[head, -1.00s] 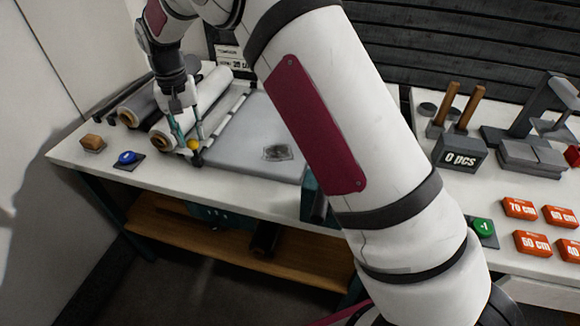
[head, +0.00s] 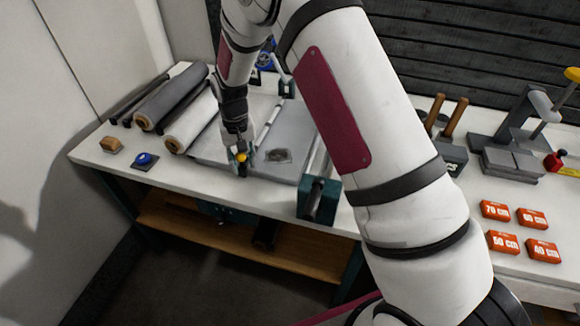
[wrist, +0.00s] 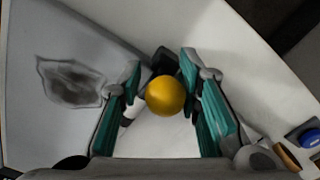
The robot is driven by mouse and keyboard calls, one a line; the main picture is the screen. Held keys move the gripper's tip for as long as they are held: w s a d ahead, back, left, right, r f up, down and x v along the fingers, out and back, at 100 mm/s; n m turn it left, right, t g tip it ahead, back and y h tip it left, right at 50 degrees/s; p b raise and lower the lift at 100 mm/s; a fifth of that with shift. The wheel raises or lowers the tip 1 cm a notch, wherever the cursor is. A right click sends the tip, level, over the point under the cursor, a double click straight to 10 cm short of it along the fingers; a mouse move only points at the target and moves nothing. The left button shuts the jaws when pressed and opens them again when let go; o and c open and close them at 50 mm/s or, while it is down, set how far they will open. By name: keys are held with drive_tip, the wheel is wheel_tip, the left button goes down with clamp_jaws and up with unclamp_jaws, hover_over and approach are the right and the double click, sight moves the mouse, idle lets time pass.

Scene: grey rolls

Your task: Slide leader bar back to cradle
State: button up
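The leader bar (head: 270,122) is a pale, thin bar lying across the grey plate (head: 215,150), from front to back. Its yellow knob (head: 241,157) is at the near end, by the plate's front edge. My gripper (head: 241,160) points down with one finger on each side of the knob. In the wrist view the yellow knob (wrist: 165,96) sits between the teal fingers (wrist: 160,72), close against the right one. The exact contact is partly hidden by the knob. I cannot make out with certainty which part is the cradle.
Left of the plate lie a white roll (head: 190,125) and a grey roll (head: 165,100). A teal block (head: 318,197) stands right of the plate. Orange length blocks (head: 503,242) lie further right.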

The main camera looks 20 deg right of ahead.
drive_tip(key=s+d+p, duration=0.2)
drive_tip(key=d, duration=0.1)
drive_tip(key=s+d+p, duration=0.2)
drive_tip(key=d, duration=0.1)
drive_tip(key=s+d+p, duration=0.2)
drive_tip(key=s+d, duration=0.1)
drive_tip(key=shift+d+r, duration=0.15)
drive_tip(key=shift+d, duration=0.1)
drive_tip(key=shift+s+d, duration=0.4)
drive_tip(key=shift+d, duration=0.2)
wheel_tip(320, 180, up, 16)
drive_tip(key=p, duration=0.3)
drive_tip(key=shift+f, duration=0.2)
idle(1.1)
idle(0.4)
wheel_tip(320, 180, down, 17)
drive_tip(key=b, duration=0.5)
drive_tip(key=shift+a+r+b, duration=0.1)
drive_tip(key=shift+r+b, duration=0.1)
drive_tip(key=shift+b, duration=0.1)
